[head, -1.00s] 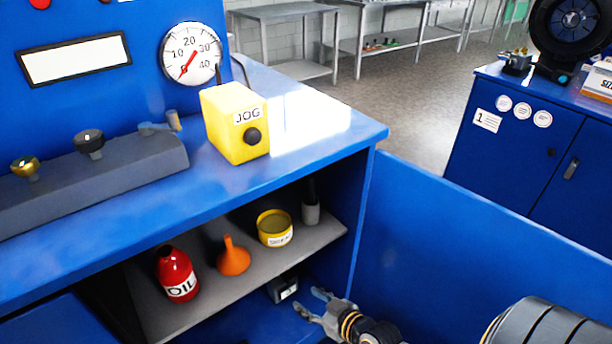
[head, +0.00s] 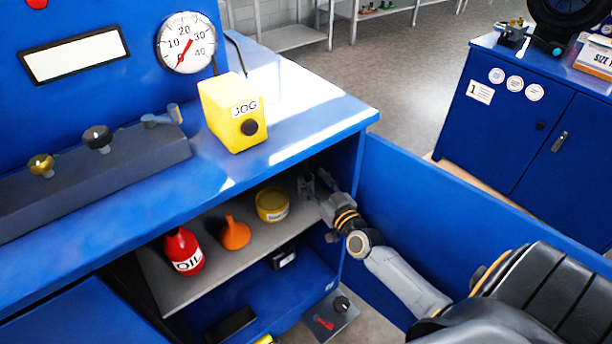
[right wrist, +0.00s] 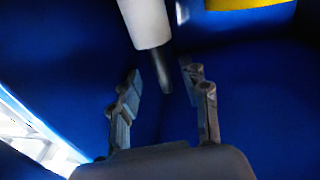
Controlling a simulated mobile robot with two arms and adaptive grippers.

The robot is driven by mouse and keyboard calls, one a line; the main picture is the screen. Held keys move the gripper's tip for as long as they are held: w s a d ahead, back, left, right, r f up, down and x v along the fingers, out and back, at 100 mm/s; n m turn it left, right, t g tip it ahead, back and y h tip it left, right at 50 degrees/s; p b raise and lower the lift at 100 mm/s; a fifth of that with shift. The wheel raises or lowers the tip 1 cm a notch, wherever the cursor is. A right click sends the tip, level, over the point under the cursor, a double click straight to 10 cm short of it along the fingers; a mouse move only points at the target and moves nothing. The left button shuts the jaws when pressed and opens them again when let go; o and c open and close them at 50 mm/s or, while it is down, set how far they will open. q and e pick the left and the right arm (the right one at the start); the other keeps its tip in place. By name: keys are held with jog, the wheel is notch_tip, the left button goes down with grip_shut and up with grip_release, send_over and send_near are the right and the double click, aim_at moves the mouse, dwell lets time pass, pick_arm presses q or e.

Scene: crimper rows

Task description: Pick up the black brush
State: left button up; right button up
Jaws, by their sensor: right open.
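The black brush (right wrist: 162,72) shows in the right wrist view as a dark rod coming out of a white cylinder (right wrist: 147,22). My right gripper (head: 314,186) is open at the right end of the grey shelf inside the blue cabinet. In the right wrist view its two fingers (right wrist: 160,82) stand on either side of the dark rod, with gaps visible on both sides. In the head view the brush is mostly hidden behind or among the fingers. My left gripper is not in view.
On the grey shelf (head: 215,262) stand a yellow tin (head: 272,205), an orange funnel (head: 235,234) and a red oil bottle (head: 184,252). The blue worktop above bears a yellow JOG box (head: 233,113). A blue panel (head: 450,215) stands right of my arm.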

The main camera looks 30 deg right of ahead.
aim_at(308, 172)
jog(key=w, duration=0.5)
jog(key=shift+w+d, duration=0.2)
jog(key=shift+d, duration=0.05)
jog(key=shift+s, duration=0.1)
grip_shut()
